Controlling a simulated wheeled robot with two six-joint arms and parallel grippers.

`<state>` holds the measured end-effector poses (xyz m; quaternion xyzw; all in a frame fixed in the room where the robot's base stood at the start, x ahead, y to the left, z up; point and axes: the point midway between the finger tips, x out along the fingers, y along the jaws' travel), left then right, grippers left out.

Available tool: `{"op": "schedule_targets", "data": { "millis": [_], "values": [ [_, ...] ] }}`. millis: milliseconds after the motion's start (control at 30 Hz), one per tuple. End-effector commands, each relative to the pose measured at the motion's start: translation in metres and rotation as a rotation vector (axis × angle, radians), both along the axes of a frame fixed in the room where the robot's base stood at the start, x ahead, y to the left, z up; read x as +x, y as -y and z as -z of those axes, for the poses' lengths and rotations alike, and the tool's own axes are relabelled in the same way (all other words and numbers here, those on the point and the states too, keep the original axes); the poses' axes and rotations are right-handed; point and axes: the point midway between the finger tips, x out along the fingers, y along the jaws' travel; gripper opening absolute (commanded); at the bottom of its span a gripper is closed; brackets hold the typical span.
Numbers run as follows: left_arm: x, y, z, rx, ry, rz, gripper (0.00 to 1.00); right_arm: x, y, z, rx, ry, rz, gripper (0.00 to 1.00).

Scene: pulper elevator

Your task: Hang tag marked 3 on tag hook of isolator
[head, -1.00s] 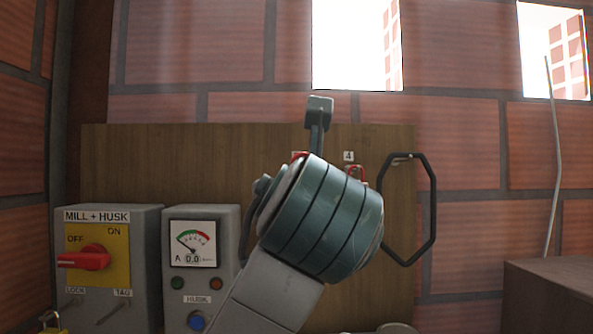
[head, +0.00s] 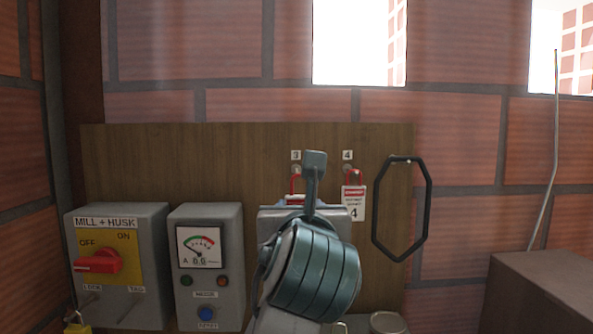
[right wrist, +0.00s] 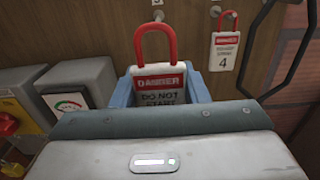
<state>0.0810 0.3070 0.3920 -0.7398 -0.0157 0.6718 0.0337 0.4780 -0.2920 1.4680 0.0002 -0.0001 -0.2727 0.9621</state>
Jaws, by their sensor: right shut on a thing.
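The isolator (head: 118,250) is the grey MILL + HUSK box at the left, with a red handle on a yellow plate. Its tag hook (head: 130,308) is a small peg under the TAG label and looks bare. My right gripper (right wrist: 165,95) is shut on a white and red DANGER tag (right wrist: 160,80) with a red loop standing up. In the head view the tag's loop (head: 293,184) shows just below the label 3; my wrist hides most of the tag. The loop is close to the board hook (right wrist: 158,15); contact is unclear. The tag's number is hidden. My left gripper is not in view.
Another danger tag (head: 354,203), marked 4, hangs on the board (head: 235,150). A black ring (head: 377,215) hangs to its right. A grey meter box (head: 207,265) stands right of the isolator. A yellow padlock (head: 76,328) is at the lower left.

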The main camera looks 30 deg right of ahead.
Motion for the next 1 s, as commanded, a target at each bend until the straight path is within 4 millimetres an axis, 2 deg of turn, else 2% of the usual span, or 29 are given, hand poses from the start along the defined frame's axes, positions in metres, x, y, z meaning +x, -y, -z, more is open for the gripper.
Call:
{"op": "schedule_targets", "data": {
  "millis": [33, 267, 433, 700, 933, 1000],
  "values": [
    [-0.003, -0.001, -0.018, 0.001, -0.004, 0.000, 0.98, 0.005, 0.004, -0.008, -0.005, -0.008, 0.005, 0.19],
    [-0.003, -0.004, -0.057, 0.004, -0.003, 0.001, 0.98, 0.022, 0.015, -0.007, -0.006, -0.007, 0.001, 0.19],
    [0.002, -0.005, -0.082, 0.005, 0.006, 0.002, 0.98, 0.046, 0.029, -0.006, -0.009, -0.009, 0.001, 0.19],
    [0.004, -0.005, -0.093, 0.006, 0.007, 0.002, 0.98, 0.082, 0.051, -0.002, -0.006, -0.004, 0.000, 0.19],
    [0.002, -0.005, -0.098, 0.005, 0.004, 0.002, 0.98, 0.096, 0.059, -0.001, -0.004, -0.003, -0.001, 0.19],
    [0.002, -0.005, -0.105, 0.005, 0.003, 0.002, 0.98, 0.106, 0.066, -0.003, -0.005, -0.005, 0.001, 0.19]
  ]
}}
